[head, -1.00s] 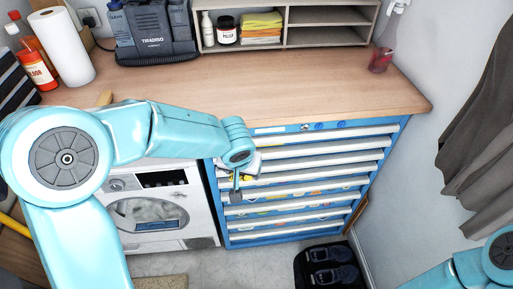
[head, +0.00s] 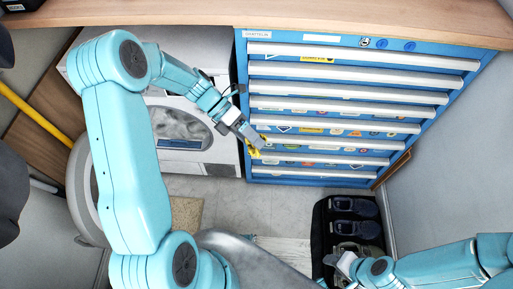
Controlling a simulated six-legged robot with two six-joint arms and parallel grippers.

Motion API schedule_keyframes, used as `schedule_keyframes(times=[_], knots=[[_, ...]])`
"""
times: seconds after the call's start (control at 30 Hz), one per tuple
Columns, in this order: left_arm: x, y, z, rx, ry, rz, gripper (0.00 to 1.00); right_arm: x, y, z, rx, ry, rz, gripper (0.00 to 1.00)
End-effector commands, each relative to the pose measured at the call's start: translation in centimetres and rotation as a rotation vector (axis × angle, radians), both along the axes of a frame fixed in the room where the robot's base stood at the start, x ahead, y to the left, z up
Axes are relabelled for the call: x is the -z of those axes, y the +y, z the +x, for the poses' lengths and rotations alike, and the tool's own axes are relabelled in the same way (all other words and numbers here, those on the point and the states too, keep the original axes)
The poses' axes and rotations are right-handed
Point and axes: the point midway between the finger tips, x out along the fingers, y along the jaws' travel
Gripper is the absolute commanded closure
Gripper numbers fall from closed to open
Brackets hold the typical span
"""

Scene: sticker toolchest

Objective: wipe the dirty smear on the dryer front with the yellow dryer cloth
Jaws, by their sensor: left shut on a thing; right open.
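The white dryer (head: 222,150) with its round door (head: 178,128) stands left of the blue tool chest. My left arm crosses in front of its upper right part. My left gripper (head: 252,143) is shut on the yellow cloth (head: 255,153), of which a small crumpled part shows below the fingers. The gripper appears just right of the dryer's right edge, over the left side of the chest's drawers. I cannot make out the smear on the dryer front. My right gripper (head: 338,268) is open and low at the bottom right.
The blue tool chest (head: 242,100) has several drawers with stickers. A wooden worktop (head: 300,18) runs above. Dark shoes (head: 355,207) stand on a black mat right of centre. A beige mat (head: 187,215) lies on the floor. A yellow pole (head: 35,115) is at left.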

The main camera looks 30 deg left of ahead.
Motion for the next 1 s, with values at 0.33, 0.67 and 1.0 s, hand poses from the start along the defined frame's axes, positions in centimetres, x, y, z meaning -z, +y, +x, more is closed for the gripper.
schedule_keyframes(times=[0.33, 0.67, 1.0], knots=[[6.3, 10.1, 1.8, -0.796, -0.215, -0.192, 0.55, 4.8, 0.0, 0.0, 0.000, 0.000, 0.000, 0.57], [12.9, 22.6, -1.3, -1.403, -0.481, -0.200, 0.55, 8.2, 0.0, 0.0, 0.000, 0.000, 0.000, 0.57], [14.4, 26.3, -2.6, -1.556, -0.560, -0.178, 0.55, 8.9, 0.0, 0.0, 0.000, 0.000, 0.000, 0.57]])
